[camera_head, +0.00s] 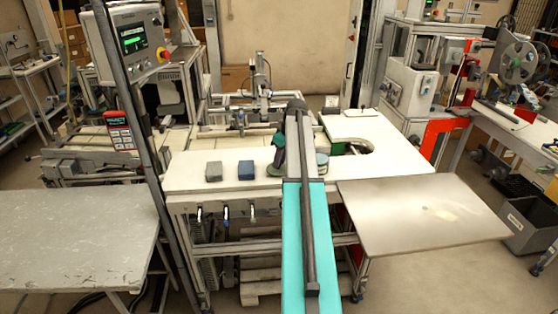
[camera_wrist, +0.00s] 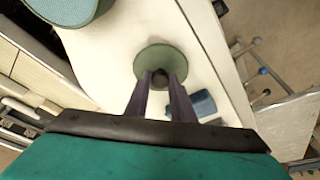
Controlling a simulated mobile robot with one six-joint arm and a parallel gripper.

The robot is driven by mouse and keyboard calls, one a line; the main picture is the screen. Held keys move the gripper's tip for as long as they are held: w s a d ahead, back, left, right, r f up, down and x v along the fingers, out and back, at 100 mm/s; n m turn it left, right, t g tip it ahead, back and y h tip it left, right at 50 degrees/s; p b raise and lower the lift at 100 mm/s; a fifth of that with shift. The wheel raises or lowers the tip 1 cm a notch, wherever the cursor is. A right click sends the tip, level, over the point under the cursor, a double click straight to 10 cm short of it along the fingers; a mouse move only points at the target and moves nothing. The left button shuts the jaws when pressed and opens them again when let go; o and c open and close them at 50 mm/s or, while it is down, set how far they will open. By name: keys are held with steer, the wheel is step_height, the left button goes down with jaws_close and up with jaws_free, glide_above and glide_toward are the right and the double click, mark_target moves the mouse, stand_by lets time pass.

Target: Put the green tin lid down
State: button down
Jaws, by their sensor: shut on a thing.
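The green tin lid (camera_wrist: 158,58) is a round, flat disc with a dark knob at its middle, seen in the wrist view. My gripper (camera_wrist: 161,80) has its two purple fingers closed on that knob, and the lid lies just past the fingertips. In the head view the lid (camera_head: 274,170) shows as a small green edge left of my arm, and my gripper (camera_head: 279,142) is over it. The lid is low over the white table; whether it touches the top cannot be told.
The white table (camera_head: 188,178) bears a blue block (camera_head: 246,169) and a grey block (camera_head: 214,172) left of the lid. A round greenish thing (camera_head: 322,159) stands right of my arm, partly hidden. The front table edge is close. Bare table lies left of the blocks.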

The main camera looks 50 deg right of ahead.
steer(key=c, duration=1.5)
jaws_free()
steer(key=shift+r, duration=0.1)
steer(key=shift+r, duration=0.7)
steer(key=shift+b+v, duration=1.3)
steer(key=shift+v, duration=4.55)
steer(key=shift+s+f, duration=0.1)
steer(key=shift+f, duration=0.05)
